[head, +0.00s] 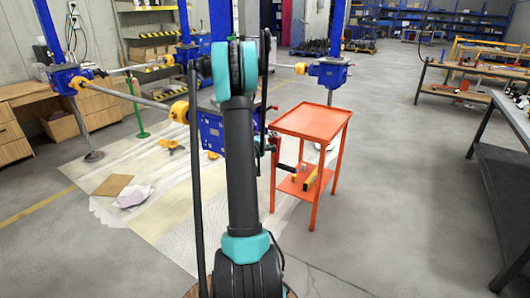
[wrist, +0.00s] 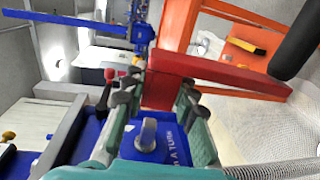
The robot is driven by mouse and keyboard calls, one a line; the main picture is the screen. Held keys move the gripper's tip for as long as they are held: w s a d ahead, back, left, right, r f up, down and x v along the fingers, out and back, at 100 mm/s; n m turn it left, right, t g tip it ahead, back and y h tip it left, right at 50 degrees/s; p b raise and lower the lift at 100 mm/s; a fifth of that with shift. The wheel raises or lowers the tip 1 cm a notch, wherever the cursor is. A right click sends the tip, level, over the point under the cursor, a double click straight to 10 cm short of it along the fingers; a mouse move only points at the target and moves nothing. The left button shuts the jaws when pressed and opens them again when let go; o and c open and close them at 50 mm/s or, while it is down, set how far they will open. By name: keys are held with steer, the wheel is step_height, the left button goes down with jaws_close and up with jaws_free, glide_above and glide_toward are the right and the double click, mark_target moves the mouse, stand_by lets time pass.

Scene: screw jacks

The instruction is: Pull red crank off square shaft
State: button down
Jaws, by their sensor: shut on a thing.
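The red crank (wrist: 210,72) runs across the upper middle of the wrist view, its arm reaching right. My gripper (wrist: 158,97) is shut on its near end, with one finger on each side. A black round bar at the top right looks like the crank's handle. A blue gearbox (wrist: 88,140) with white lettering lies below the fingers. A grey stub (wrist: 147,134) stands out of its blue face. I cannot tell whether the crank still sits on a shaft. In the head view the blue gearbox (head: 211,132) is partly behind my arm, and the black crank handle (head: 287,167) shows right of it.
An orange two-shelf cart (head: 312,122) stands close to the right of the gearbox, with small items on its lower shelf. Other blue jacks (head: 68,78) are joined by shafts (head: 135,97). A dark workbench (head: 505,165) is at far right. Floor between cart and bench is clear.

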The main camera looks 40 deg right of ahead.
stand_by(0.3)
steer(key=shift+s+d, duration=0.35)
steer(key=shift+s, duration=0.55)
steer(key=shift+s+d, duration=0.4)
steer(key=shift+s, duration=0.55)
steer(key=shift+s+d, duration=0.35)
steer(key=shift+s, duration=0.55)
